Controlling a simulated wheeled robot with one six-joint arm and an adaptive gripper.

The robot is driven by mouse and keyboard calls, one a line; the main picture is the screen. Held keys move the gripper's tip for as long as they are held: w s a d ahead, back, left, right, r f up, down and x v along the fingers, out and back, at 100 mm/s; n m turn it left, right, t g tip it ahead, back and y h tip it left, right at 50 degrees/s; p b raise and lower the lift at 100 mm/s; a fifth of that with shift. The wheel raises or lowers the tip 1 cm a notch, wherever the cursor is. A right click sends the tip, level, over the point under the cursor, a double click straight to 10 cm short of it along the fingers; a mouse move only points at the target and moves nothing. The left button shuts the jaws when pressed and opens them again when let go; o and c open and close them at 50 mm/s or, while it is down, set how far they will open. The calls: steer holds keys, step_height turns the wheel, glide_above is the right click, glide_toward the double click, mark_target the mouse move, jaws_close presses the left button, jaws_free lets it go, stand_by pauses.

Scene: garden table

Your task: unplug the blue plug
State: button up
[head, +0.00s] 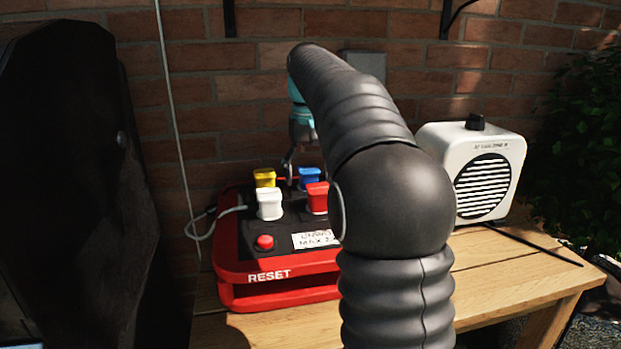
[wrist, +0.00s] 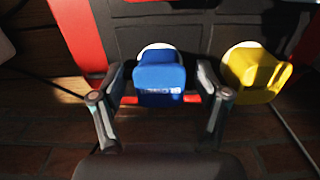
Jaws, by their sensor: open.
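The blue plug (head: 309,178) stands in the back row of a red power box (head: 232,262) with a black top. In the wrist view the blue plug (wrist: 160,80) sits between my two open fingers, with a visible gap on each side. My gripper (wrist: 160,92) is open and empty around it. In the head view my gripper (head: 293,165) is behind the plugs, partly hidden by my arm. A white socket rim shows beside the blue plug in the wrist view, so it appears seated.
A yellow plug (head: 265,178) is next to the blue one; a white plug (head: 269,204) and a red plug (head: 318,197) are in front. A red reset button (head: 264,242) is at the front. A brick wall is close behind.

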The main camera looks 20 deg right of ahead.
mark_target(308, 169)
steer(key=shift+c, duration=0.3)
jaws_close()
steer(key=shift+r+p, duration=0.65)
steer(key=shift+r, duration=2.35)
